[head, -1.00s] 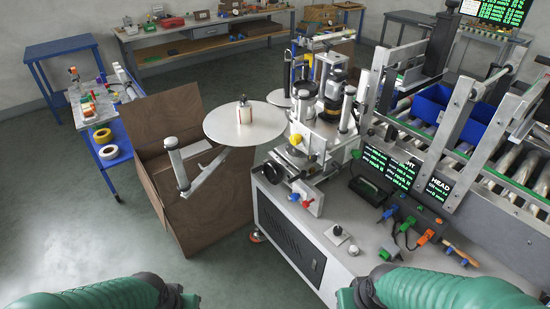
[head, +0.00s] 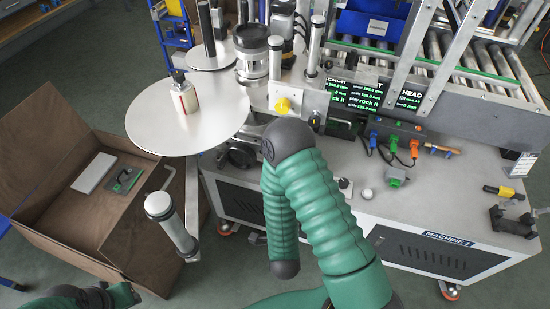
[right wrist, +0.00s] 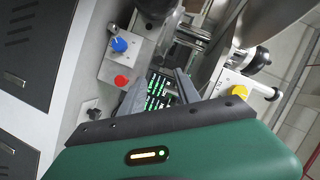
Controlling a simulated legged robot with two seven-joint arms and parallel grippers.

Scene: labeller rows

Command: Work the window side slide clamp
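I cannot tell for sure which control is the window side slide clamp. On the labeller, a yellow knob (head: 284,105) shows just above my right arm in the head view, and at the right in the right wrist view (right wrist: 240,91). A blue-handled control (right wrist: 119,44) and a red one (right wrist: 121,80) show to the left of the fingers in the right wrist view; my arm hides them in the head view. My right gripper (right wrist: 158,88) is open and empty, apart from these controls; the head view hides it.
A round plate (head: 150,118) with a small bottle (head: 184,95) overhangs an open brown box (head: 60,215). A padded roller post (head: 170,222) stands beside it. Coloured connectors (head: 392,145) and a black holder (head: 512,222) lie on the machine top. The conveyor is behind.

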